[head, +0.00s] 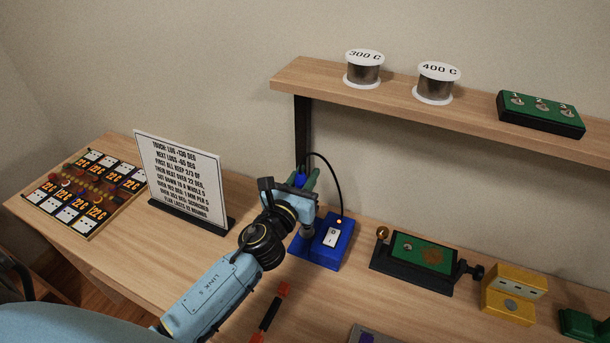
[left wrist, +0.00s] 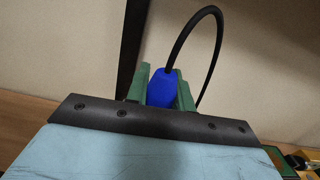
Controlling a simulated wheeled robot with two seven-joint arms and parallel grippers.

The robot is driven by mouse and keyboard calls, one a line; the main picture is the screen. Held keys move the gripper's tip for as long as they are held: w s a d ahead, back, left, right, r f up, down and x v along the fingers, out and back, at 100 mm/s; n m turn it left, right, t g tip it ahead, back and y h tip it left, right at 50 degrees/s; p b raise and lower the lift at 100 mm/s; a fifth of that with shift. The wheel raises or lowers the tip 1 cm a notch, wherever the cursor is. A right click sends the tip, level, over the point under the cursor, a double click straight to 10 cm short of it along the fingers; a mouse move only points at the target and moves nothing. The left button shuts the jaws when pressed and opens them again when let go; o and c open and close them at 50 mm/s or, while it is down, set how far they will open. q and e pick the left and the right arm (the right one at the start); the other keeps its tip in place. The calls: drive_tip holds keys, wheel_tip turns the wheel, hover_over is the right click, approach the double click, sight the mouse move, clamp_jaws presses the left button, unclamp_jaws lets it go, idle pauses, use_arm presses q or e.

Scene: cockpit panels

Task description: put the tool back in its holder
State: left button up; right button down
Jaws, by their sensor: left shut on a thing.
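The tool has a blue handle (head: 300,180) and a black cable that arcs over to the blue holder base (head: 325,245). My left gripper (head: 309,180), with green fingers, is shut on the handle above the left part of the holder. In the left wrist view the blue handle (left wrist: 162,88) stands between the two green fingers (left wrist: 160,85), cable leaving its top. A grey sleeve (head: 307,230) shows on the holder just below my gripper. The tool's lower end is hidden by my gripper, so I cannot tell whether it is inside the sleeve. My right gripper is not in view.
A text sign (head: 183,178) stands left of my gripper. A green board in a black clamp (head: 415,262) and a yellow block (head: 508,297) stand to the right. A shelf (head: 400,100) with two spools overhangs the back. A red-and-black item (head: 271,312) lies in front.

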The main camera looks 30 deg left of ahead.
use_arm(q)
drive_tip(key=shift+f+b, duration=0.4)
drive_tip(key=shift+f, duration=0.25)
drive_tip(key=o, duration=1)
drive_tip(key=shift+r, duration=0.2)
drive_tip(key=shift+s+d+f+b, duration=0.1)
drive_tip(key=shift+s+b, duration=0.2)
drive_tip(key=shift+s, duration=1.9)
drive_tip(key=shift+s+d+f+b, duration=0.15)
drive_tip(key=shift+s+b, duration=0.2)
drive_tip(key=shift+s, duration=1.9)
drive_tip(key=shift+s+d+b, duration=0.1)
drive_tip(key=shift+s+b, duration=0.2)
drive_tip(key=shift+s, duration=1.9)
drive_tip(key=shift+s, duration=0.1)
